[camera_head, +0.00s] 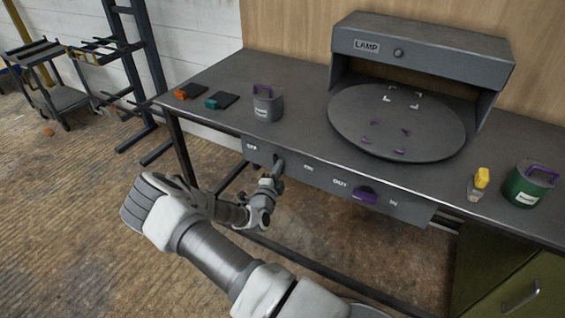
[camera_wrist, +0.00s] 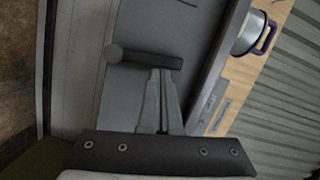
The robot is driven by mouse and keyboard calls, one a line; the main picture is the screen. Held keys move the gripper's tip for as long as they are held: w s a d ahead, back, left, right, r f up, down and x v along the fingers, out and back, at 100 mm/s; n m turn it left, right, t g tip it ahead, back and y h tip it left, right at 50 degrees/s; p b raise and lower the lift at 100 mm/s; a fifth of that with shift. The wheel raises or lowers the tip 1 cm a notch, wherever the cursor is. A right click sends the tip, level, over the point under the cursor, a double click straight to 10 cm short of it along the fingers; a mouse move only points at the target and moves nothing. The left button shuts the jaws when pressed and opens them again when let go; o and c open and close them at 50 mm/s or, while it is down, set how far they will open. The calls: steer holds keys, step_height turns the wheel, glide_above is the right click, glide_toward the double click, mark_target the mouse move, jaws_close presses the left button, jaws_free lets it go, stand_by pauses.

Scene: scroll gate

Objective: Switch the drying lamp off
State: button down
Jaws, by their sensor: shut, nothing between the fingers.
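The grey lamp housing (camera_head: 430,50), marked LAMP, stands over a round dark turntable (camera_head: 400,125) on the bench. A small round grey button or light (camera_head: 398,52) on its front shows no glow. On the bench's front panel (camera_head: 325,180), a dark switch lever (camera_head: 277,161) sits between the OFF and ON labels; its exact setting is partly hidden by my gripper. My gripper (camera_head: 273,178) is shut and empty, right at the lever. In the wrist view my closed fingertips (camera_wrist: 161,73) meet a dark bar with a round end (camera_wrist: 113,53); firm contact cannot be told.
A purple slider (camera_head: 365,195) sits between OUT and IN on the same panel. Open floor lies at left.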

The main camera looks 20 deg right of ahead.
steer(key=n, duration=0.1)
steer(key=w+a+n+g+p, duration=0.1)
steer(key=n, duration=0.1)
steer(key=shift+w+a+r+p, duration=0.1)
steer(key=shift+w+a+p, duration=0.05)
steer(key=shift+w+p, duration=0.15)
steer(key=shift+w+a, duration=0.1)
steer(key=shift+w, duration=0.15)
steer(key=shift+p, duration=0.3)
